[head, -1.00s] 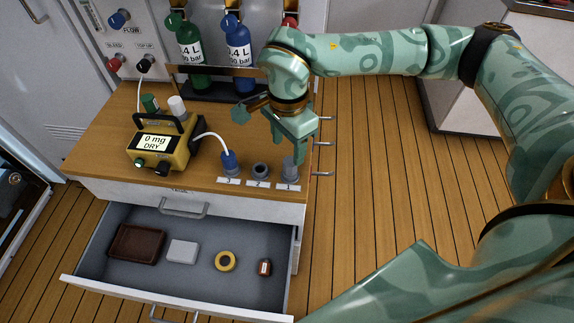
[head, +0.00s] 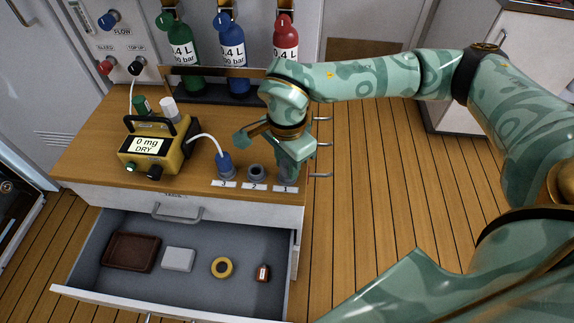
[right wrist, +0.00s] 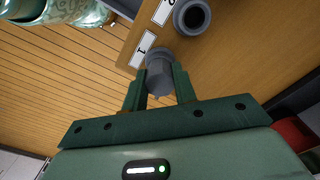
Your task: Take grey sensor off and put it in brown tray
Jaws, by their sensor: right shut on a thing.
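The grey sensor (right wrist: 160,75) stands at the place labelled 1 on the wooden counter's front right corner. My right gripper (right wrist: 160,88) is shut on it from above, one finger on each side; in the head view the gripper (head: 289,165) mostly hides the sensor. The brown tray (head: 131,252) lies in the left part of the open drawer (head: 203,222), and nothing shows in it. My left gripper is in neither view.
Beside the sensor are an empty grey socket (head: 256,173) at label 2 and a blue plug (head: 224,163) at label 3, cabled to a yellow meter (head: 152,148). The drawer also holds a white box (head: 179,259), yellow ring (head: 222,267) and small brown bottle (head: 262,273). Gas bottles stand behind.

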